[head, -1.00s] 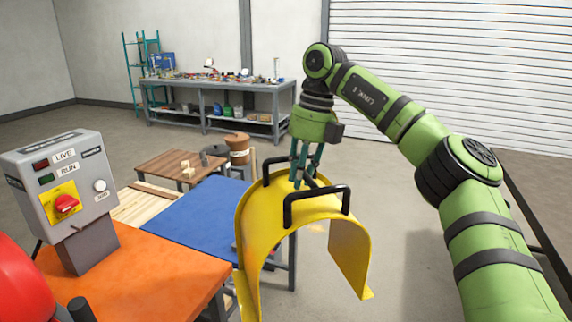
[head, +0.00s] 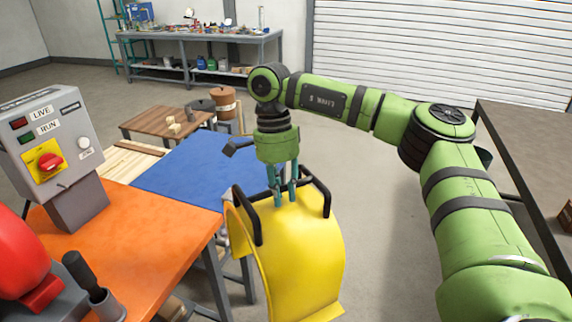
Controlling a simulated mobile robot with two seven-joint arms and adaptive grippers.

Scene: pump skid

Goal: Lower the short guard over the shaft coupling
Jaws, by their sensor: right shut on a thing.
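The short guard (head: 303,255) is a yellow curved cover with two black handles on top. It hangs in the air right of the orange bench, in the middle of the head view. My right gripper (head: 284,196) points down at the top of the guard, between the two handles, and is shut on it. The exact grip spot is partly hidden by the fingers. The shaft coupling cannot be made out in this view. My left gripper is not in view.
A grey control box (head: 52,140) stands on the orange bench top (head: 150,245). A red machine part (head: 25,250) and a black upright handle (head: 85,272) are at lower left. A blue table top (head: 190,172) lies behind. A dark table (head: 525,150) stands at right.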

